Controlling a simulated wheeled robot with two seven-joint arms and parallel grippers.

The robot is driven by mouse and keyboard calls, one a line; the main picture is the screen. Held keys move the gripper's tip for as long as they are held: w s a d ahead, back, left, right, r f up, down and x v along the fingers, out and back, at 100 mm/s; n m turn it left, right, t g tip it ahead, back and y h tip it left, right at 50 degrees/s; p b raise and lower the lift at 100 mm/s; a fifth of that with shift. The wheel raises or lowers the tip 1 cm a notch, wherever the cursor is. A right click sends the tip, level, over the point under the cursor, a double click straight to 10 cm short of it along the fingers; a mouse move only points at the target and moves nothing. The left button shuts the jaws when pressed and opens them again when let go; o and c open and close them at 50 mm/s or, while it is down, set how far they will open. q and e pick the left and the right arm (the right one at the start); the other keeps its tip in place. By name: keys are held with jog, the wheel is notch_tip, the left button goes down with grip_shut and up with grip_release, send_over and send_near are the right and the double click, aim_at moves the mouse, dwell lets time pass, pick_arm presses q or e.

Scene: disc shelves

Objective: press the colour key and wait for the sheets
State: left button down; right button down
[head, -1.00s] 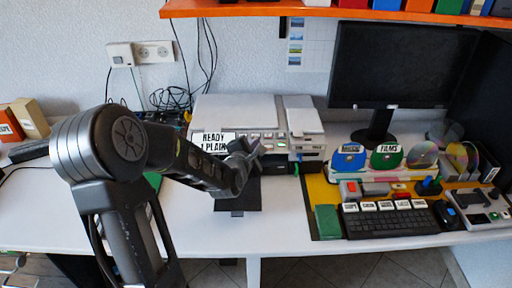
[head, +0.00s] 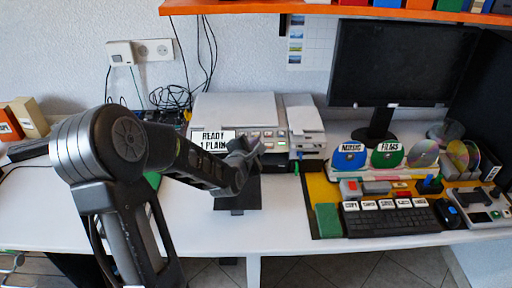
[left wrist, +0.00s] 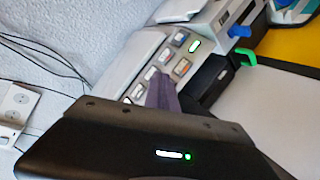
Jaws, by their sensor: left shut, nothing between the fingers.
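A pale grey printer (head: 235,105) stands at the back of the white desk. Its label reads "READY 1 PLAIN" (head: 212,141). A row of keys (head: 268,134) runs along its front, and one light there is green. The left wrist view shows the key panel (left wrist: 160,68) close up, with a green-lit key (left wrist: 194,46). My left gripper (head: 256,148) is shut and empty, just in front of the panel. Its fingertips (left wrist: 161,88) overlap the lower keys in the wrist view; I cannot tell whether they touch one. No sheet shows on the black tray (head: 240,193). My right gripper is not in view.
A monitor (head: 392,65) stands at the back right. A keyboard (head: 390,221), labelled keys, and a rack with MUSIC (head: 349,157) and FILMS (head: 387,155) discs fill the right side. An orange shelf (head: 330,11) hangs above. The desk's front left is clear.

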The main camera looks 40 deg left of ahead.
pick_arm(q)
jog(key=shift+w+a+f+b, duration=0.15)
jog(key=shift+w+f+b, duration=0.05)
jog(key=shift+f+b, duration=0.35)
dwell(0.8)
jog(key=shift+r, duration=0.15)
jog(key=shift+s+d+r+p, duration=0.25)
jog(key=shift+s+r+p, duration=0.15)
jog(key=shift+r, duration=0.3)
